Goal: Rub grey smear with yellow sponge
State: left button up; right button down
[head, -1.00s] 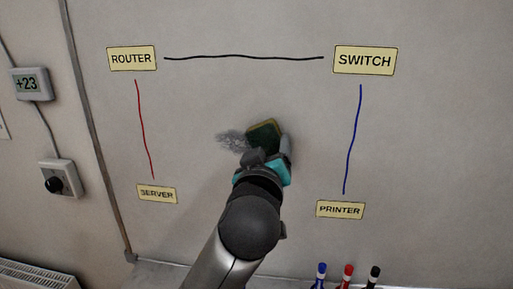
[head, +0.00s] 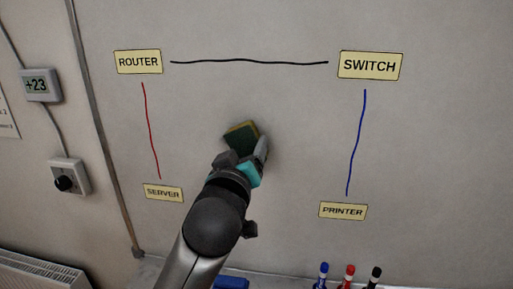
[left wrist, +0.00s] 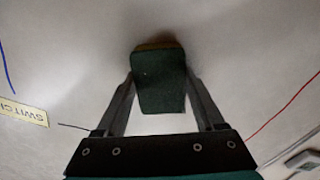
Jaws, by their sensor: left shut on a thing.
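My left gripper (head: 246,150) is shut on the yellow sponge (head: 241,136), which has a dark green side and a yellow layer. In the left wrist view the sponge (left wrist: 160,82) sits between the two fingers (left wrist: 160,92), green side toward the camera, with its yellow edge at the far end by the whiteboard. The sponge is at the board or very near it; exact contact is hard to tell. No grey smear shows now; the sponge and gripper cover part of where it was. My right gripper is not in view.
The whiteboard (head: 290,120) bears labels ROUTER (head: 138,62), SWITCH (head: 370,66), SERVER (head: 164,193) and PRINTER (head: 343,211), joined by black, red and blue lines. Markers (head: 348,275) and a blue object (head: 231,283) are at the bottom. Board around the sponge is clear.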

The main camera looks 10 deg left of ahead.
aim_at(221, 141)
pick_arm(q)
jog(key=shift+w+a+p, duration=0.15)
jog(key=shift+a+p, duration=0.8)
jog(key=shift+a, duration=2.15)
jog(key=shift+p, duration=0.35)
jog(key=shift+d+p, duration=0.35)
jog(key=shift+d, duration=2.6)
jog(key=d, duration=0.5)
jog(key=shift+s+d+f, duration=0.1)
jog(key=shift+s+d, duration=0.15)
jog(key=shift+s, duration=0.15)
jog(key=shift+s+d, duration=0.15)
jog(key=shift+c, duration=0.6)
jog(key=shift+a+p, duration=1.1)
jog(key=shift+a, duration=0.65)
jog(key=shift+w+a+p, duration=0.25)
jog(key=shift+a+p, duration=0.45)
jog(key=shift+a, duration=0.85)
jog(key=shift+w+a+p, duration=0.2)
jog(key=shift+a+p, duration=0.5)
jog(key=shift+a, duration=0.85)
jog(key=shift+a+p, duration=0.35)
jog(key=shift+a, duration=0.7)
